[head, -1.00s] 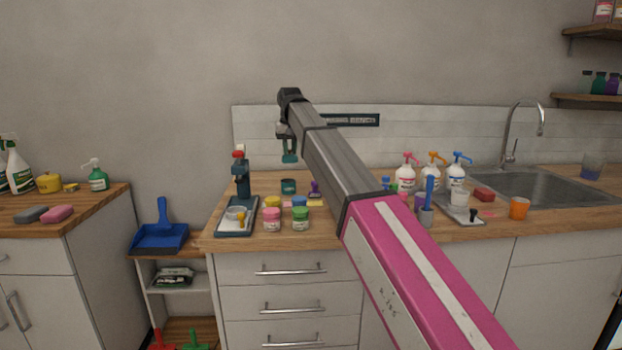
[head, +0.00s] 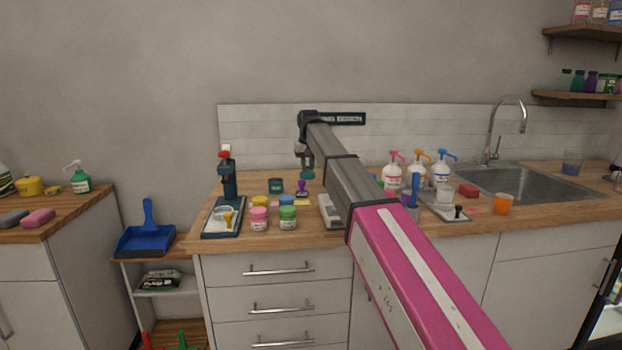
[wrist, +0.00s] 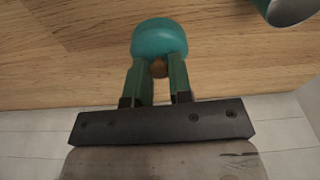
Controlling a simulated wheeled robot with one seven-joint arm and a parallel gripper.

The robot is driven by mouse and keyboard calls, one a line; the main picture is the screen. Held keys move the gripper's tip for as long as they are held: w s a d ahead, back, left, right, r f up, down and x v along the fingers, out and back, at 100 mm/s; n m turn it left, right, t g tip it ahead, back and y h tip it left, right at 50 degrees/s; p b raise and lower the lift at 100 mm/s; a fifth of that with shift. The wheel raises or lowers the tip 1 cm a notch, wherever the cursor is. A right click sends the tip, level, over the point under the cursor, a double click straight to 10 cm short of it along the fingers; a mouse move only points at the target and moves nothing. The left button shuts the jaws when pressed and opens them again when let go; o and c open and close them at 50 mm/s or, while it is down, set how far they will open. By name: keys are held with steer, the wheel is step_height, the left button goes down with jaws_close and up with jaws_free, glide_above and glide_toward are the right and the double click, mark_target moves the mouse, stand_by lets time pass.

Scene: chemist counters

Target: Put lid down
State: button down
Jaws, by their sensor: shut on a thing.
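My gripper (wrist: 158,72) is shut on the small brown knob of a teal lid (wrist: 160,38) in the wrist view. The round lid hangs at the fingertips, over the wooden counter. In the head view my gripper (head: 307,166) is above the counter, to the right of an open-looking teal jar (head: 275,186). The jar's metallic-looking rim and part of its side (wrist: 290,8) show at the top right of the wrist view. The gap between lid and counter is hard to judge.
Pink (head: 259,219) and green (head: 288,218) jars stand at the front of the counter (head: 240,243). A grey-white device (head: 330,211) is partly behind my arm. Pump bottles (head: 393,173) stand right.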

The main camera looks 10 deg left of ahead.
mark_target(311, 186)
steer(key=shift+w+d+f, duration=0.6)
steer(key=shift+w+f, duration=0.05)
steer(key=shift+w, duration=0.15)
steer(key=shift+f, duration=1.95)
steer(key=c, duration=1)
jaws_free()
steer(key=shift+f, duration=0.1)
steer(key=r, duration=0.4)
steer(key=s+r, duration=0.1)
steer(key=r, duration=0.6)
steer(key=shift+s+d+r, duration=0.15)
steer(key=shift+d+r, duration=0.1)
steer(key=shift+r, duration=0.35)
